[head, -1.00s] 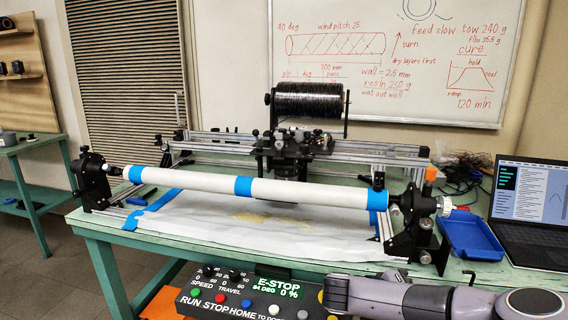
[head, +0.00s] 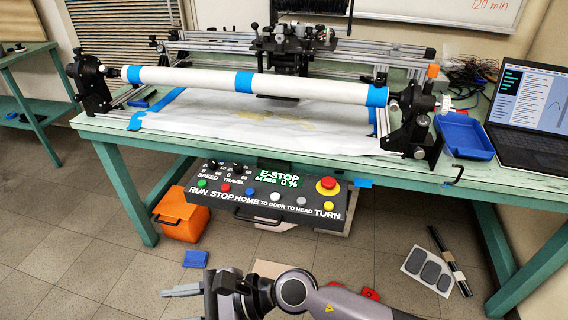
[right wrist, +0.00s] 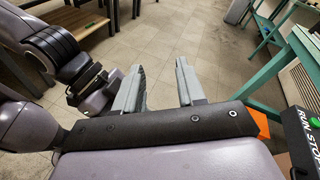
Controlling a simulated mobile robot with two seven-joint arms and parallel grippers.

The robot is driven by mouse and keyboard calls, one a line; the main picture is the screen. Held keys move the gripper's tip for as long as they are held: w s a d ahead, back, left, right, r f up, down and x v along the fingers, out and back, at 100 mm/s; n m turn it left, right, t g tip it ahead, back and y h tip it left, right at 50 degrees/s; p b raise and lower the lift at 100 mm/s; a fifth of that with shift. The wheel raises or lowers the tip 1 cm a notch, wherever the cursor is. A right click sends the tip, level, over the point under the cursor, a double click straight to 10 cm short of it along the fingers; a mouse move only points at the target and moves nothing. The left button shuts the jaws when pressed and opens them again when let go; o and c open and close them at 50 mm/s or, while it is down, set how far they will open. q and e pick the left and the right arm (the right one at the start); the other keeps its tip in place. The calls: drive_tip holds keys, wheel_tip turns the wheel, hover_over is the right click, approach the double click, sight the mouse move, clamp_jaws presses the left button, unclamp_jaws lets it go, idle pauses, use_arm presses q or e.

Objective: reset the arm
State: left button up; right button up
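My right arm comes in from the bottom right of the head view, and its gripper (head: 180,302) is low in front of the control panel, pointing left. In the right wrist view the two grey fingers of the right gripper (right wrist: 161,88) are spread wide, with only floor between them. It holds nothing. My left gripper does not show in the head view. Purple and black arm parts show at the left of the right wrist view, and no left fingertips can be made out there.
The control panel (head: 270,192) under the bench edge reads E-STOP. A white mandrel (head: 300,88) with blue tape spans the winder on the bench. An orange bin (head: 182,222), a blue item (head: 196,258) and a black rod (head: 449,262) are on the floor. A laptop (head: 530,98) sits right.

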drive_tip(key=w+d+r+m+t+y, duration=0.2)
drive_tip(key=w+d+r+m+t, duration=0.1)
drive_tip(key=r+m+t, duration=0.4)
drive_tip(key=w+d+r+m+t+y, duration=0.15)
drive_tip(key=w+r+m+t, duration=0.25)
drive_tip(key=m, duration=0.6)
drive_tip(key=w+d+f+m+t+h, duration=0.2)
drive_tip(key=w+d+m+t+h, duration=0.15)
drive_tip(key=d+m+h, duration=0.5)
drive_tip(key=w+d+f+m+t+h, duration=0.2)
drive_tip(key=d+m+t+h, duration=0.25)
drive_tip(key=d+m, duration=0.75)
drive_tip(key=s+d+f+m+g+h, duration=0.55)
drive_tip(key=d+f+m, duration=0.35)
drive_tip(key=m, duration=0.3)
drive_tip(key=s+d+f+m+g, duration=0.3)
drive_tip(key=s+m+g, duration=0.1)
drive_tip(key=s, duration=0.4)
drive_tip(key=s+d+f+m+g, duration=0.3)
drive_tip(key=s+m+g, duration=0.15)
drive_tip(key=s, duration=0.35)
drive_tip(key=w+a+f+n+t+y+p, duration=0.1)
drive_tip(key=w+a+f+t+p, duration=0.2)
drive_tip(key=w+t+p, duration=0.2)
drive_tip(key=shift+w+f+t+y+p, duration=0.35)
drive_tip(key=shift+w+t+y, duration=0.05)
drive_tip(key=shift+w+t, duration=0.3)
